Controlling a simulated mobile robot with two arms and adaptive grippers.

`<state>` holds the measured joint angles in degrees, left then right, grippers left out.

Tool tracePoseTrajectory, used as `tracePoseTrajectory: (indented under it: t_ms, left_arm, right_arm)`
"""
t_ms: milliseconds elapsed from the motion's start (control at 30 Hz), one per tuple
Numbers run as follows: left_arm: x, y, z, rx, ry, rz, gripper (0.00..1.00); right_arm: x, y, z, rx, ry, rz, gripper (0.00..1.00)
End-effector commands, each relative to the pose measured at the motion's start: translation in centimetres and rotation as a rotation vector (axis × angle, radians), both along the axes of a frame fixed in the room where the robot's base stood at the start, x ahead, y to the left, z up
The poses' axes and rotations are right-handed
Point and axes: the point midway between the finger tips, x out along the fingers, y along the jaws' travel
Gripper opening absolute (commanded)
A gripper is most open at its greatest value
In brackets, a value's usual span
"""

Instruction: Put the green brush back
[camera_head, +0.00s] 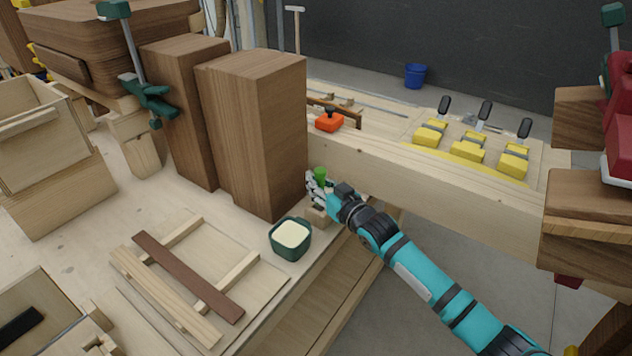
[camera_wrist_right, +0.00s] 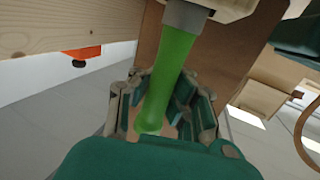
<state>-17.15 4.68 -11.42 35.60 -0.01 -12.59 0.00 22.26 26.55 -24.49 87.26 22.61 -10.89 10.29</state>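The green brush (camera_head: 320,176) is upright, with its handle end showing above my right gripper in the head view. In the right wrist view, which looks upside down, the green handle (camera_wrist_right: 168,75) runs between the fingers to a grey ferrule. The ferrule end meets a pale wooden block (camera_wrist_right: 235,8); the bristles are hidden. That small block (camera_head: 317,216) is just below my right gripper (camera_head: 318,190) at the bench edge. My right gripper (camera_wrist_right: 163,98) has its fingers close around the handle and looks shut on it. My left gripper is not in view.
A green pot with cream contents (camera_head: 290,238) stands left of the block. Tall brown wooden blocks (camera_head: 255,135) rise close behind. A long beam (camera_head: 420,178) runs right, near an orange tool (camera_head: 330,123). A wooden frame (camera_head: 190,275) lies on the bench at left.

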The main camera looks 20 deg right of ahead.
Motion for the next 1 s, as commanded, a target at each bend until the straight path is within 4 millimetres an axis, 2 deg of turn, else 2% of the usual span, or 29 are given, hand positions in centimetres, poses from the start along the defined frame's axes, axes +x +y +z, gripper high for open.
tracePoseTrajectory:
  t_ms: [33, 167, 533, 667, 1000]
  left_arm:
    - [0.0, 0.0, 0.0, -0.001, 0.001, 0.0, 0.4]
    - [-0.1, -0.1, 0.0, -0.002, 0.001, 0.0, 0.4]
    - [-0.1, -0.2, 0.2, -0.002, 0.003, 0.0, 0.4]
    - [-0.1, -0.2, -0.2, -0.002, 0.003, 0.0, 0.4]
    - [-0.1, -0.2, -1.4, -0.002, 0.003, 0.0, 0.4]
  right_arm:
    - [0.0, 0.0, 0.0, 0.0, 0.001, 0.0, 0.11]
    - [0.0, 0.0, 0.0, 0.001, 0.001, 0.0, 0.28]
    - [-0.3, -0.1, 0.3, 0.0, 0.002, 0.0, 0.29]
    - [-2.1, -0.7, 0.2, 0.001, 0.003, 0.001, 0.29]
    - [-8.8, -2.9, 0.6, -0.002, 0.003, 0.001, 0.29]
